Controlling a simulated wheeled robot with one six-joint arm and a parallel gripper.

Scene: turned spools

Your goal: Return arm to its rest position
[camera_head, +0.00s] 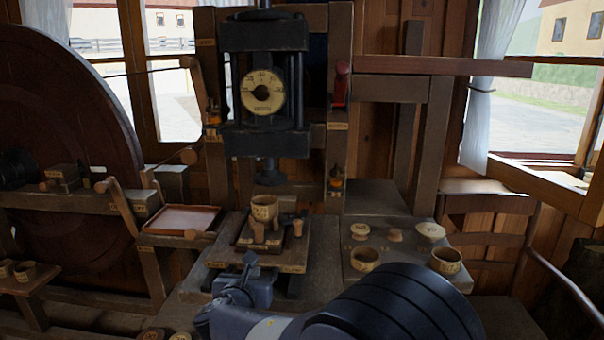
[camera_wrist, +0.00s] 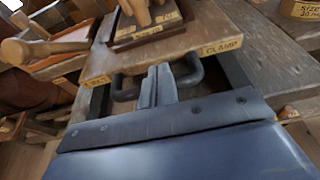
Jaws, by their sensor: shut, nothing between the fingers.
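My gripper (camera_head: 250,262) is at the end of my blue-grey arm, which comes in from the lower right of the head view. In the wrist view, my gripper (camera_wrist: 158,74) is shut and empty, its narrow fingers together. The fingers overlap a dark U-shaped handle (camera_wrist: 190,74) below the front edge of a wooden board (camera_wrist: 180,54) marked "CLAMP". I cannot tell whether they touch the handle. In the head view, the gripper is just in front of the same board (camera_head: 228,256), which bears a wooden cup (camera_head: 264,208) and small turned pegs.
A black press (camera_head: 264,90) with a dial stands above the board. A reddish tray (camera_head: 182,219) is to its left. On the right bench, two cups (camera_head: 365,259) (camera_head: 445,261) and several small turned pieces stand close to my arm. A large dark wheel (camera_head: 60,150) fills the left.

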